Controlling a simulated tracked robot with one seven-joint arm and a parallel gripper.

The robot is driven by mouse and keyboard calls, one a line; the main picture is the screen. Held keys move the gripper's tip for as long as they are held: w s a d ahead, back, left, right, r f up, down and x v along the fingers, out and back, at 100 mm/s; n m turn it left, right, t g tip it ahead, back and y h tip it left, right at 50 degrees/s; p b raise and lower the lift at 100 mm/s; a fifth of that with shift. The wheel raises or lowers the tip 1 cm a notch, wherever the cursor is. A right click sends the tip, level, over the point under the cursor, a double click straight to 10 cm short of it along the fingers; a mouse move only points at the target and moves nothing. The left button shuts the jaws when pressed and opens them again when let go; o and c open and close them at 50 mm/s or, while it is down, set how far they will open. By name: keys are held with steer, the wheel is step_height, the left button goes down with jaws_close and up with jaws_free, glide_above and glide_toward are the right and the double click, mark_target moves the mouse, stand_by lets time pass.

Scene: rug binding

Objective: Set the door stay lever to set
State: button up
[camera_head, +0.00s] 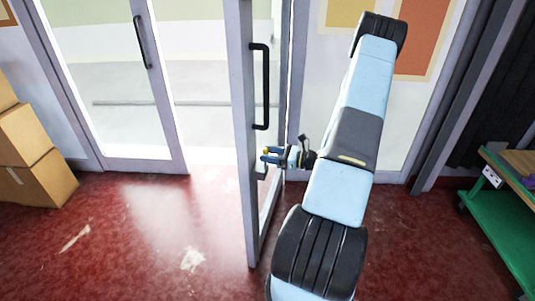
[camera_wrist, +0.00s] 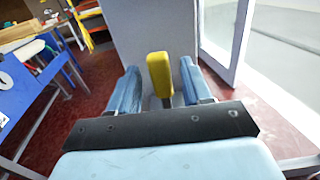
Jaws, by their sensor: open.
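The yellow lever (camera_wrist: 160,70) stands upright in the wrist view, between the two blue fingers of my gripper. My gripper (camera_head: 268,155) is open, with a finger on each side of the lever; I cannot tell whether either finger touches it. In the head view my gripper is beside the lower part of the open glass door (camera_head: 247,205), below its black handle (camera_head: 261,87). The lever is small there and partly hidden by the fingers. A grey surface (camera_wrist: 140,30) rises behind the lever in the wrist view. Its lower mounting is hidden by my gripper.
A second glass door (camera_head: 170,165) with a black handle stands to the left. Cardboard boxes (camera_head: 35,160) are stacked at the far left. A green cart (camera_head: 500,225) is at the right. The red floor (camera_head: 130,245) left of the open door is clear. A blue table (camera_wrist: 35,95) shows in the wrist view.

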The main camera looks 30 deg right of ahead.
steer(key=shift+x, duration=0.8)
jaws_close()
